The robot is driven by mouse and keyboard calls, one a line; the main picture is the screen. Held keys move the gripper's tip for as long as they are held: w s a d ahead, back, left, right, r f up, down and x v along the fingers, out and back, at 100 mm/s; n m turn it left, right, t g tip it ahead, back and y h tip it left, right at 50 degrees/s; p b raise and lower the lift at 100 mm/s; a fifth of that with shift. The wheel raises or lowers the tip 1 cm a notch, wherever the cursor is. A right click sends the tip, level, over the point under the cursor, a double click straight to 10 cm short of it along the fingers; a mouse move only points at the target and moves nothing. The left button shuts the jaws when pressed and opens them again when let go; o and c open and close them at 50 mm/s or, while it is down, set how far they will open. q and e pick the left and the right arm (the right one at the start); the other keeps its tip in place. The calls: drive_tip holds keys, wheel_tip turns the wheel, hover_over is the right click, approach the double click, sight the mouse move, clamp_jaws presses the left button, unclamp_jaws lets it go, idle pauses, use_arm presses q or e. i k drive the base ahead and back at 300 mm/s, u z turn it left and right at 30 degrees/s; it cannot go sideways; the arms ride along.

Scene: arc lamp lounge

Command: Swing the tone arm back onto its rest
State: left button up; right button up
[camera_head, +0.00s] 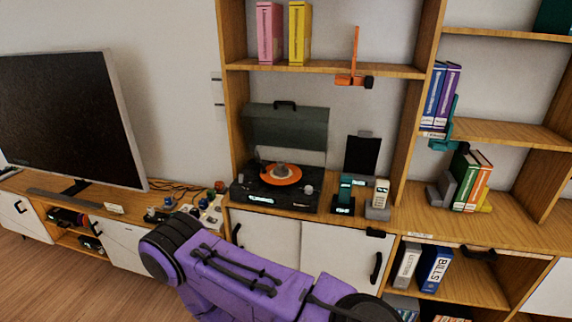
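The record player (268,197) stands on the wooden cabinet top near the middle of the head view. It has a black base, and its dark green-grey lid (288,131) is raised at the back. An orange disc (288,180) lies on its platter, with a small grey piece at the disc's upper left. A small light knob-like part (310,189) shows at the right of the deck. The tone arm is too small to tell apart, so I cannot tell where it lies. A purple arm link of mine crosses the bottom, below the player. Neither gripper is in view.
Right of the player stand a teal device (345,194), a grey-white handset (380,194) and a black panel (361,155). Small coloured items (208,208) lie to its left, beside the television (70,120). An orange bracket (354,78) sits on the shelf above. Bare cabinet top shows at right.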

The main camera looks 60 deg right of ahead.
sight(263, 163)
drive_tip(key=k, duration=0.35)
drive_tip(key=z, duration=0.85)
